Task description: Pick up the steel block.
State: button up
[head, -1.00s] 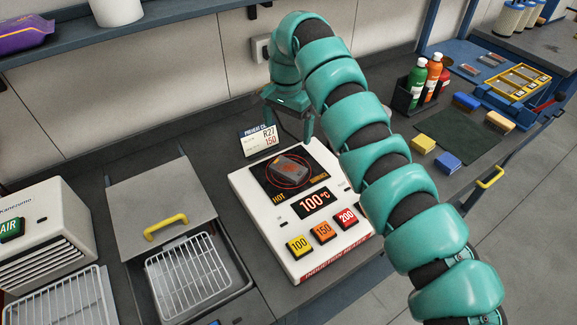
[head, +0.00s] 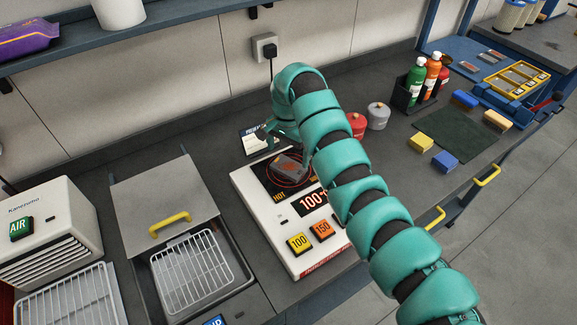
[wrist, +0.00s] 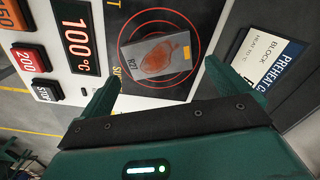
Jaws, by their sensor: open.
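The steel block (head: 287,166) is a grey rectangular block on the black plate of the white induction heater (head: 265,219). In the wrist view the block (wrist: 155,57) shows the mark R27, a reddish-brown patch and a small yellow mark. The heater's display (wrist: 81,37) reads 100 °C. My gripper (wrist: 169,92) is open and empty, its fingers on either side of and short of the block. In the head view my arm covers the heater's right part, and my gripper is mostly hidden near the plate's back edge.
A preheat card (head: 257,140) stands behind the heater. Red (head: 356,124) and grey (head: 378,115) canisters stand right of my wrist. A bottle rack (head: 412,95) stands further right. A wire basket (head: 192,272) sits in an open bin to the left.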

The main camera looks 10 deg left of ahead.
aim_at(289, 166)
notch_tip(289, 166, down, 4)
jog(key=p, duration=0.2)
jog(key=shift+s+d+p, duration=0.1)
jog(key=shift+d+p, duration=0.05)
jog(key=shift+p, duration=0.2)
jog(key=shift+f, duration=0.5)
jog(key=c, duration=1.4)
